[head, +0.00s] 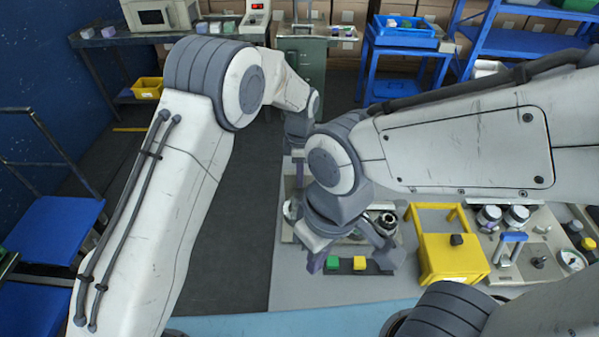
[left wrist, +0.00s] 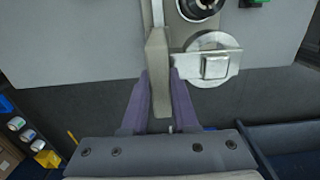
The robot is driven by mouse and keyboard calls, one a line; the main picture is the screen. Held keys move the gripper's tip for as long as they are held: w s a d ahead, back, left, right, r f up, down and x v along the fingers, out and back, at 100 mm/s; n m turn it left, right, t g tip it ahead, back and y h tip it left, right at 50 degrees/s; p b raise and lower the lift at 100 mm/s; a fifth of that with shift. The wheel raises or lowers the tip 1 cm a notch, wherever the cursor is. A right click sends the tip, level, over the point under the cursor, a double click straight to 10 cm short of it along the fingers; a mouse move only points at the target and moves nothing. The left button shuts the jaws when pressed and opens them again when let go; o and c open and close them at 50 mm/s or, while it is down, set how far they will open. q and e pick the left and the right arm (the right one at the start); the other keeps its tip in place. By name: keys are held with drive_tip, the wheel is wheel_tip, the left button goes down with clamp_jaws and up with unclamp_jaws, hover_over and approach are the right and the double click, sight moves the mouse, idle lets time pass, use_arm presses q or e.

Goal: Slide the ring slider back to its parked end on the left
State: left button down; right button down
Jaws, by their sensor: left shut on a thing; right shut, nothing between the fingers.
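My left gripper (left wrist: 158,110) is shut on a flat grey upright tab (left wrist: 157,45) in the left wrist view, which I take to be part of the ring slider. Right beside it, a metal bar with a square block (left wrist: 214,66) lies over a pale round disc (left wrist: 205,42). In the head view the left gripper (head: 298,150) is largely hidden behind my right arm, and the slider cannot be made out. My right gripper (head: 347,258) hangs low over the machine's front in the head view, shut and empty. The slider's track and its left end are hidden.
A green button (head: 332,263) and a yellow button (head: 360,263) sit on the machine's front. A dark round part (head: 388,220) is beside my right gripper. A yellow stand (head: 450,257) is to the right. Dark floor lies open to the left.

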use_arm(q)
drive_tip(key=shift+w+a+r, duration=0.15)
drive_tip(key=shift+w+a, duration=0.05)
drive_tip(key=shift+a, duration=0.05)
drive_tip(key=c, duration=1)
unclamp_jaws()
drive_tip(key=shift+c, duration=0.2)
drive_tip(key=o, duration=0.4)
drive_tip(key=shift+s+a, duration=0.15)
drive_tip(key=shift+c, duration=0.2)
drive_tip(key=shift+d, duration=0.2)
drive_tip(key=shift+r, duration=0.35)
wheel_tip(320, 180, up, 9)
drive_tip(key=shift+f+b, duration=0.2)
drive_tip(key=shift+b, duration=0.7)
drive_tip(key=shift+r, duration=0.5)
